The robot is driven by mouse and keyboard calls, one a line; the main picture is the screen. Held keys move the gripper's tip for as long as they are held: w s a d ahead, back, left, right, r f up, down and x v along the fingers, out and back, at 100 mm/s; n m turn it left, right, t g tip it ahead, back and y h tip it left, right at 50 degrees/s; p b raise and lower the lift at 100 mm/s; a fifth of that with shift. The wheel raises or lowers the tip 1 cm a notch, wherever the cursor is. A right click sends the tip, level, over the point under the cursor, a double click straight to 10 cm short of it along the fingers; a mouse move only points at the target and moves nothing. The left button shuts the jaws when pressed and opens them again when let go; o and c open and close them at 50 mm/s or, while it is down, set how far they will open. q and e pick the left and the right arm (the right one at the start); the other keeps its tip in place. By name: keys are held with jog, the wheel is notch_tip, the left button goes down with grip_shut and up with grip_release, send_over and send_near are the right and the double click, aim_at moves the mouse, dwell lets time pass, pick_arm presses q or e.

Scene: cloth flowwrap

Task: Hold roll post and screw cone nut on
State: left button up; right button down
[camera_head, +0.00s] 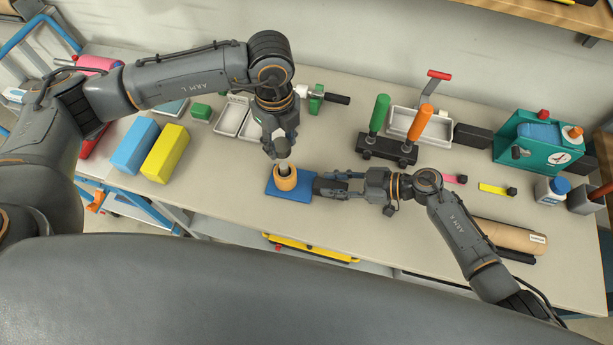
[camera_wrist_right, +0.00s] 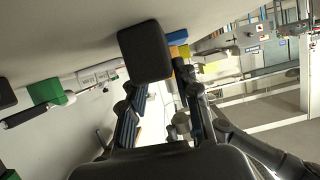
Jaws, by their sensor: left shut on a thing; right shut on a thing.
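A blue base plate (camera_head: 305,201) lies on the table with an orange-tan ring (camera_head: 285,183) standing on it. A pale grey piece (camera_head: 283,168) rises out of the ring's opening; I cannot tell whether it is the post or the cone nut. My left gripper (camera_head: 281,153) points down from above and is shut on this grey piece. My right gripper (camera_head: 340,186) reaches in from the right, low over the table, shut on a dark block (camera_head: 325,188) beside the ring. The dark block (camera_wrist_right: 145,50) shows at the fingertips in the right wrist view.
Blue (camera_head: 136,145) and yellow (camera_head: 165,152) blocks stand to the left. Pale trays (camera_head: 231,115) are behind the left gripper. A black stand with green and orange handles (camera_head: 387,150) and a teal machine (camera_head: 536,142) stand to the right. A brown roll (camera_head: 508,237) lies at the front right.

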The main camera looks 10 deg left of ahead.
aim_at(284, 165)
pick_arm(q)
jog(key=shift+f, duration=2.5)
jog(key=shift+f, duration=0.85)
jog(key=shift+f, duration=0.6)
